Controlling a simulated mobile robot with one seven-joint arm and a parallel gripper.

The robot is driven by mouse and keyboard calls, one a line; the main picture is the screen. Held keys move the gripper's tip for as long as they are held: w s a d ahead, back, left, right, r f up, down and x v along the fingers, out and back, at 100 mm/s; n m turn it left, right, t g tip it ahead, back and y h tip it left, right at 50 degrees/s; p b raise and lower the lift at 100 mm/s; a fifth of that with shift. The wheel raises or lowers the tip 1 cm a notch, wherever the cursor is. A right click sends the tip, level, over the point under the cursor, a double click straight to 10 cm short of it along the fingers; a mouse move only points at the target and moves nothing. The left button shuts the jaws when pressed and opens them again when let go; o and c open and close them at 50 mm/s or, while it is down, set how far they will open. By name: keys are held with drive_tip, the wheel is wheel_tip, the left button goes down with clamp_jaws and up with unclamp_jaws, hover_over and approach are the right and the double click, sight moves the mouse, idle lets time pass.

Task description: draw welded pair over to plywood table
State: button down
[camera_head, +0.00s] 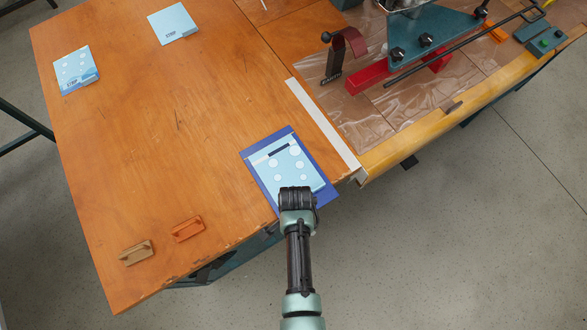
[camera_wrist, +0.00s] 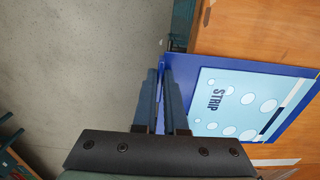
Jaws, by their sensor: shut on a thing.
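The welded pair is a light blue printed piece with white dots (camera_head: 278,178) on a larger dark blue sheet (camera_head: 328,197). It lies at the front right corner of the plywood table (camera_head: 160,130), beside the pale strip at the seam. In the wrist view the light blue piece (camera_wrist: 211,122) shows the word STRIP, and the dark blue sheet (camera_wrist: 225,64) reaches to the fingers. My gripper (camera_head: 297,193) is shut on the near edge of the pair, at the table's front edge. The exact grip is partly hidden by the fingers (camera_wrist: 166,98).
Two light blue pieces, one at the far left (camera_head: 76,70) and one at the back (camera_head: 173,23), lie on the plywood table. A tan block (camera_head: 136,252) and an orange block (camera_head: 187,229) sit near its front edge. A welding machine (camera_head: 430,40) stands right. The table's middle is clear.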

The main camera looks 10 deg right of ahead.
drive_tip(key=c, duration=0.9)
unclamp_jaws()
wheel_tip(320, 180, up, 13)
idle(0.5)
